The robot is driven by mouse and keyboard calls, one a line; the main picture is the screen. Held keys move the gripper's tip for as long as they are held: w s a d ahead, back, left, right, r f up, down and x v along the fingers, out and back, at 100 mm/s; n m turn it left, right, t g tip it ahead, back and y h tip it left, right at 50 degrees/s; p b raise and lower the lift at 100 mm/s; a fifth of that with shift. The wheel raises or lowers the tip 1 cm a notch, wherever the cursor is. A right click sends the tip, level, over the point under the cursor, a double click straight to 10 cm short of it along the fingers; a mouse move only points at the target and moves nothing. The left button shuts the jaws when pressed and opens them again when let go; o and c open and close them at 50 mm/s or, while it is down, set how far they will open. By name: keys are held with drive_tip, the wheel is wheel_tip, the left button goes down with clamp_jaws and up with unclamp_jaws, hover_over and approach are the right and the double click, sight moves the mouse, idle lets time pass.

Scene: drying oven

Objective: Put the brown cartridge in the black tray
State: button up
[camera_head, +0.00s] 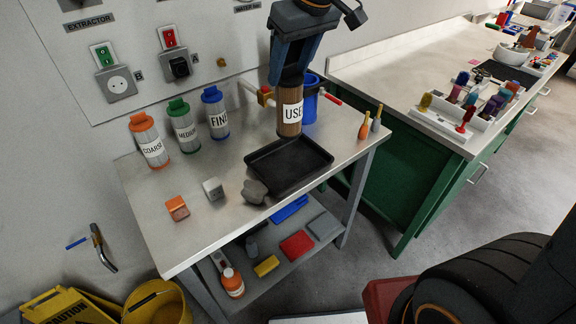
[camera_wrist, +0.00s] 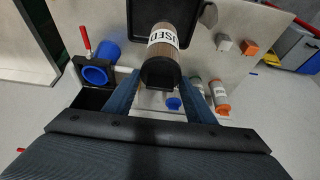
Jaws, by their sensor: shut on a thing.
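The brown cartridge (camera_head: 289,117) has a white label reading "USE…" and is upright in the head view. My gripper (camera_head: 291,78) is shut on its upper part from above. The wrist view also shows the cartridge (camera_wrist: 168,52) between my blue fingers (camera_wrist: 165,88). The black tray (camera_head: 312,174) lies on the metal bench and looks empty. The cartridge overlaps the tray's back edge in the head view; I cannot tell whether its lower end touches anything. Part of the tray (camera_wrist: 208,16) also shows in the wrist view, beyond the cartridge.
Orange (camera_head: 148,141), green (camera_head: 183,126) and blue (camera_head: 215,112) labelled bottles stand at the back left. A blue cup (camera_head: 310,106) is behind the cartridge. A grey lump (camera_head: 254,191) is by the tray's left side. An orange block (camera_head: 177,208) and grey block (camera_head: 213,189) sit left.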

sight(289, 116)
drive_tip(key=b+x, duration=0.1)
drive_tip(key=x, duration=0.1)
drive_tip(key=b+x, duration=0.1)
drive_tip(key=shift+w+d+f, duration=0.25)
drive_tip(key=shift+d+f, duration=0.1)
wheel_tip(289, 116, down, 10)
drive_tip(key=shift+r+p, duration=0.15)
drive_tip(key=shift+p, duration=0.3)
drive_tip(key=o, duration=1.5)
